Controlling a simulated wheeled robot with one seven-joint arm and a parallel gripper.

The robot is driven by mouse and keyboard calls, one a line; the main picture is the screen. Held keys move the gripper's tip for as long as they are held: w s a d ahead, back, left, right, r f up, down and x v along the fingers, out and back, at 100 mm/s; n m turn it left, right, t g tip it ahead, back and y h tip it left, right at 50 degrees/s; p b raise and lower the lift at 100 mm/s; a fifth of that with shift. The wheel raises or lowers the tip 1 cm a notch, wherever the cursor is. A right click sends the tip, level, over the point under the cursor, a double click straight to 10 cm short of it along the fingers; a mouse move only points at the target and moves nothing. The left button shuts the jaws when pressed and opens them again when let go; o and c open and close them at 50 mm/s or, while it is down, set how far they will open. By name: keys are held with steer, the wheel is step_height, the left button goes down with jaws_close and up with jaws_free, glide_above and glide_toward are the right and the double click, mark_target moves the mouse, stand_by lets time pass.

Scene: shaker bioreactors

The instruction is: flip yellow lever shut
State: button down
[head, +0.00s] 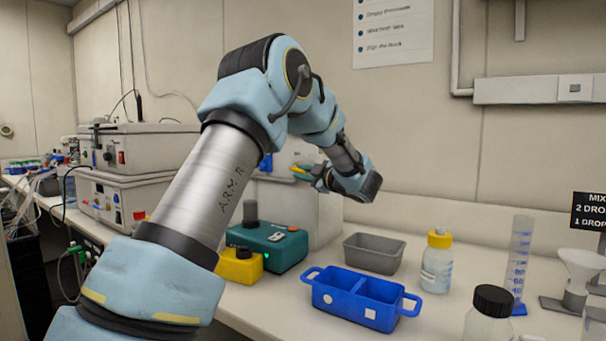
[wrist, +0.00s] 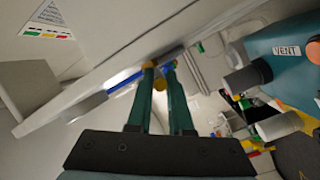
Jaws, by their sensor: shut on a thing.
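In the wrist view my gripper's two green fingers (wrist: 160,68) are close together, with a small yellow piece (wrist: 159,84) between them that looks like the yellow lever. My gripper is shut on it. In the head view my gripper (head: 301,172) is at the front of a pale box-shaped machine (head: 270,164), behind my arm. A bit of yellow shows at the fingertips there, too small to tell lever from finger. The lever's base and its exact angle are hidden. A blue strip and a grey bar lie just past the fingertips in the wrist view.
A teal device (head: 278,248) with a black knob and a yellow block (head: 240,266) stand below my gripper. A blue two-compartment carrier (head: 337,296), a grey bin (head: 372,255) and a yellow-capped bottle (head: 437,262) stand to the right. Stacked machines (head: 128,190) stand left.

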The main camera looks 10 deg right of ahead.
steer(key=shift+r+n+g+h+p, duration=0.35)
steer(key=shift+r+g+p, duration=0.35)
steer(key=shift+p, duration=0.5)
steer(key=shift+g+h+p, duration=0.25)
steer(key=shift+g+p, duration=0.25)
steer(key=shift+p, duration=0.1)
steer(key=shift+d+f, duration=0.1)
steer(key=shift+f, duration=0.1)
steer(key=c, duration=1.1)
jaws_free()
steer(key=shift+s, duration=0.15)
